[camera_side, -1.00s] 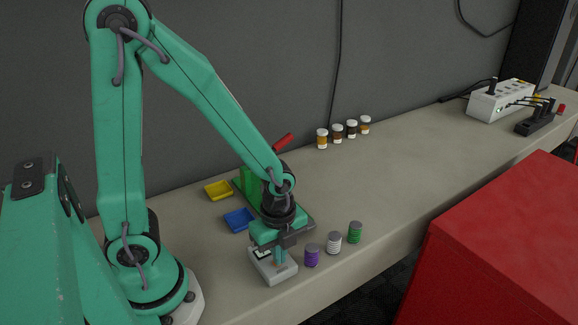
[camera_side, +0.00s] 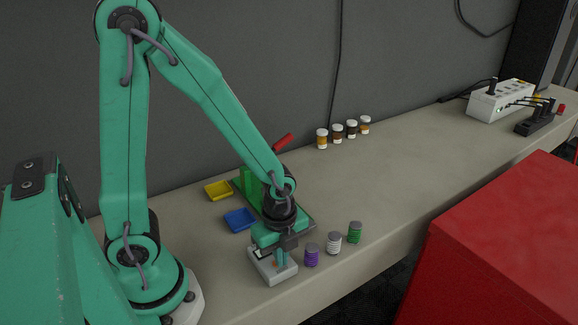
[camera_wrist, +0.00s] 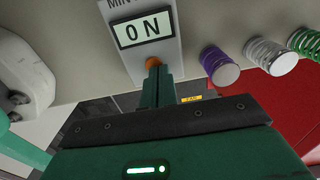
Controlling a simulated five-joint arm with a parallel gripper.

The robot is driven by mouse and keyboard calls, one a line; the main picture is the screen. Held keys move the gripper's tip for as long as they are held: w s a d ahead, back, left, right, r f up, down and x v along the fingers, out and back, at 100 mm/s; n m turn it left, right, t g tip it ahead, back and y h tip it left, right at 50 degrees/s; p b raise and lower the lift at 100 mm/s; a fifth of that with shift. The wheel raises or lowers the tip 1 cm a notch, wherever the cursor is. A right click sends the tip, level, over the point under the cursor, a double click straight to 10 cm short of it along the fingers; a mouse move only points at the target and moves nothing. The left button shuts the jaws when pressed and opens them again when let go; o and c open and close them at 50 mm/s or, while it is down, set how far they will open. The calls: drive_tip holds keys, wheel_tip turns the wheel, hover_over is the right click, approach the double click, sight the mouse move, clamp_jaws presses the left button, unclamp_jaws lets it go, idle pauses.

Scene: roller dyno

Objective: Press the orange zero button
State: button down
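The grey-white gauge box (camera_side: 264,274) lies on the bench under my gripper (camera_side: 281,264). In the wrist view its display (camera_wrist: 143,31) reads "0 N". The orange zero button (camera_wrist: 153,62) is just below the display, at the tips of my gripper's fingers (camera_wrist: 155,74). The fingers are together and hold nothing. They partly cover the button, and I cannot tell whether they touch it. In the side view only a small orange spot (camera_side: 274,264) shows beside the fingers.
Purple (camera_side: 312,256), white (camera_side: 334,243) and green (camera_side: 355,232) springs stand close to the right of the box. The bench middle is clear.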

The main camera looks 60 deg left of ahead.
wheel_tip(320, 180, up, 14)
idle(0.8)
drive_tip(key=shift+f, duration=0.1)
idle(0.5)
drive_tip(key=s+a+r+n+t, duration=0.2)
drive_tip(key=r+n, duration=0.2)
drive_tip(key=n, duration=0.5)
drive_tip(key=s+a+r+n+t, duration=0.1)
drive_tip(key=a+r+n+t, duration=0.1)
drive_tip(key=n, duration=0.7)
drive_tip(key=shift+s+a+r+t, duration=0.4)
drive_tip(key=shift+r+t, duration=0.3)
drive_tip(key=shift+r, duration=0.15)
